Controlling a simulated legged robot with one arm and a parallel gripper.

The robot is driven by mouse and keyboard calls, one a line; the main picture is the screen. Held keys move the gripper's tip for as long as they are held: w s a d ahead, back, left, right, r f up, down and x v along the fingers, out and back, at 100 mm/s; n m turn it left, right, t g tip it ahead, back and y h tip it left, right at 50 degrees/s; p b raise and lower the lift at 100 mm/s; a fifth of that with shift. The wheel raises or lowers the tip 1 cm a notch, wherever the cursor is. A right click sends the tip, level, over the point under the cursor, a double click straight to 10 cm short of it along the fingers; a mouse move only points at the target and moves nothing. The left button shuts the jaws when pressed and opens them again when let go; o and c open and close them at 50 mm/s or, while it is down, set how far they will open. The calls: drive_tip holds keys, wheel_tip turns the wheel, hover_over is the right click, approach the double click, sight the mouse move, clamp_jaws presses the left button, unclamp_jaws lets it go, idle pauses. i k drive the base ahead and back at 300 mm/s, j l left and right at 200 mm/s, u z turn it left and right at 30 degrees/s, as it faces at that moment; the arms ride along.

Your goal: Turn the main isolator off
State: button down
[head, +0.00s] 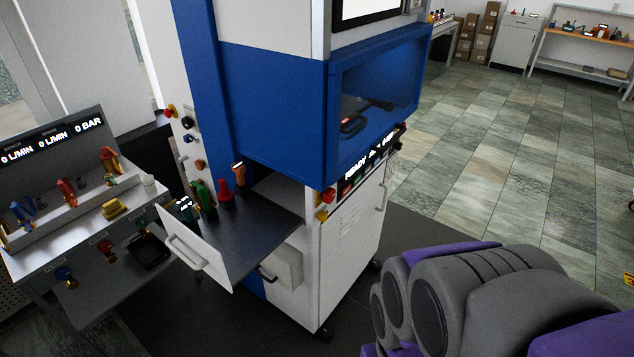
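The blue and white press cabinet (270,108) stands in the middle of the head view. A red and yellow control (325,197) sits on its near corner, at the left end of the lit control strip (372,154). Another red and yellow control (170,111) sits on the white side panel at the left, above several small knobs. I cannot tell which control is the main isolator, and no switch position can be read. My grey and purple arm fills the lower right, apart from the cabinet. My gripper is not in view.
An open drawer (195,262) with several coloured-handled tools juts out at the cabinet's left. A bench (75,225) with valves and a flow display stands further left. Boxes (482,35) and a shelf (580,38) are at the back. Tiled floor (490,160) at the right is clear.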

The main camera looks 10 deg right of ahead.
sight(328, 195)
drive_tip(key=i+l, duration=0.1)
drive_tip(key=l, duration=0.25)
drive_tip(key=i+l, duration=0.1)
drive_tip(key=l, duration=0.25)
drive_tip(key=i+l+z, duration=0.1)
drive_tip(key=l, duration=0.25)
drive_tip(key=i+l, duration=0.1)
drive_tip(key=l, duration=0.25)
drive_tip(key=i+l, duration=0.15)
drive_tip(key=l, duration=0.15)
drive_tip(key=z, duration=0.05)
